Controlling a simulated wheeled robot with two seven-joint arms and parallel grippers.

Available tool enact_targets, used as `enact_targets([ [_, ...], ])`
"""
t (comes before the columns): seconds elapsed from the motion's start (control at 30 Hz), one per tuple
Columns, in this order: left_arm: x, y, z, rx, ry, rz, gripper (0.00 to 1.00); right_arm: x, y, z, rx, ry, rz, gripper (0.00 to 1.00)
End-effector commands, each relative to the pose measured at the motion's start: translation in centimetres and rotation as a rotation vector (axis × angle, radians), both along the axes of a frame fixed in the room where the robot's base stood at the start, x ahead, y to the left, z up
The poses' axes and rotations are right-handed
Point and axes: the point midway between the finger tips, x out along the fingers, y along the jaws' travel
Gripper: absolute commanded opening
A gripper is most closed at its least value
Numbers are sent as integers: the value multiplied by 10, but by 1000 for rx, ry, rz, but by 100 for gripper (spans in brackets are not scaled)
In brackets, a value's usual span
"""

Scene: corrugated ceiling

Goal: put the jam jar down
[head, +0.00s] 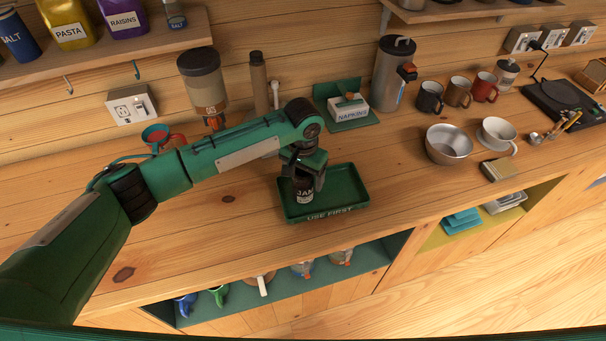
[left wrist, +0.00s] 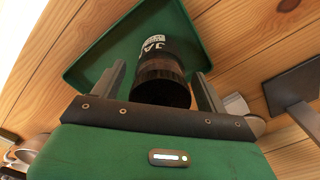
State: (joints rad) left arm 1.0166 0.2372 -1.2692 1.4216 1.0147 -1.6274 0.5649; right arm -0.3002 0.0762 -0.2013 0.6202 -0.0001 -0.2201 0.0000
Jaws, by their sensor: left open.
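The jam jar (head: 304,191), dark with white "JAM" lettering, stands in the green "USE FIRST" tray (head: 350,200), left of its middle. In the left wrist view the jar (left wrist: 160,72) shows with its dark lid toward the camera, over the tray (left wrist: 95,62). My left gripper (head: 306,172) is above the jar with its fingers down around it. In the wrist view the left gripper (left wrist: 162,92) is open, one finger on each side of the jar, with gaps visible. The gripper hides part of the jar in the head view. My right gripper is out of view.
A napkin box (head: 349,115) on a green stand is behind the tray. A metal bowl (head: 448,144) and a white cup (head: 497,134) stand to the right.

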Motion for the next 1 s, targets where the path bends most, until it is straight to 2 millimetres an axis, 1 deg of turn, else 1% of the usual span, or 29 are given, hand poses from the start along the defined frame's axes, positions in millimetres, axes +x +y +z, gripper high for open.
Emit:
enact_targets([
  [0.07,0,0,3,0,-1,0,76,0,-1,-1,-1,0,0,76],
  [0.17,1,-1,13,-3,-2,0,76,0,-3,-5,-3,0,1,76],
  [0.27,1,0,31,-2,-4,-1,76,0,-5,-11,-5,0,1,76],
  [0.5,1,-1,83,-3,-3,0,76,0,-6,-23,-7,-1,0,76],
  [0.63,0,0,105,-1,-2,-1,76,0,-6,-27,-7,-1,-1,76],
  [0.7,0,0,113,-1,-2,-1,76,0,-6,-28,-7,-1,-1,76],
  [0.8,0,0,120,0,0,0,76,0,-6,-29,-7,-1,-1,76],
  [1.0,0,0,123,0,0,0,76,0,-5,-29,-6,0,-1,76],
])
